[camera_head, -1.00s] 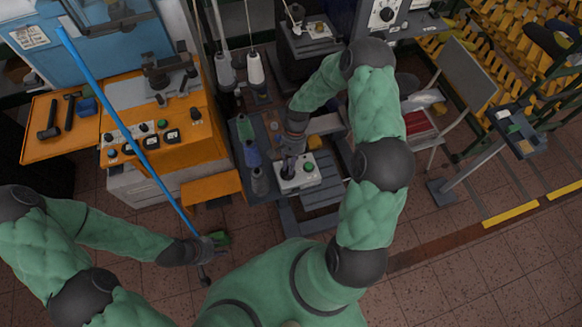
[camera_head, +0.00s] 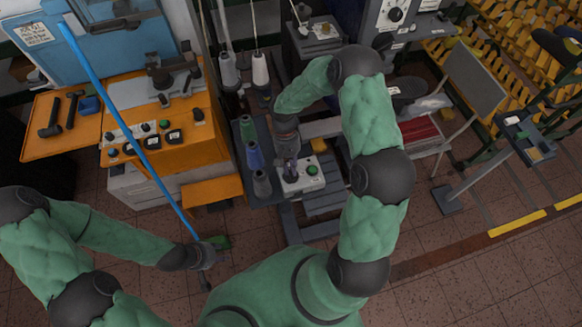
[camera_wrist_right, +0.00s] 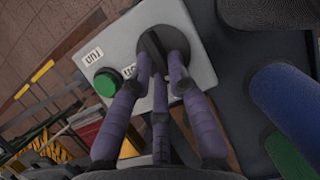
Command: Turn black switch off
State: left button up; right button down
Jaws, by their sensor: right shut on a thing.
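The black switch (camera_wrist_right: 153,47) is a knob on a light grey control box (camera_wrist_right: 190,42), seen in the right wrist view. A green round button (camera_wrist_right: 106,82) sits beside it, with small white labels near both. In the head view the control box (camera_head: 303,187) stands below my right gripper (camera_head: 291,172). In the right wrist view the purple fingers of my right gripper (camera_wrist_right: 158,78) are closed around the switch, partly hiding it. My left gripper (camera_head: 206,262) is low at the left, close to the lower end of a blue pole; its fingers are too small to read.
The blue pole (camera_head: 130,135) slants across an orange machine (camera_head: 175,140) at left. Spools of thread (camera_head: 253,155) stand just left of the control box. A chair (camera_head: 470,85) stands to the right. Tiled floor (camera_head: 480,265) is open at lower right.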

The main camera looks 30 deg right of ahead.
dwell(0.4)
jog(key=c, duration=1.4)
grip_release()
jog(key=shift+c, duration=0.2)
jog(key=shift+r, duration=0.1)
jog(key=a+v, duration=0.1)
jog(key=v, duration=1)
jog(key=shift+w+d+r, duration=0.3)
jog(key=shift+d+r, duration=0.1)
jog(key=shift+d, duration=0.1)
jog(key=shift+f, duration=0.1)
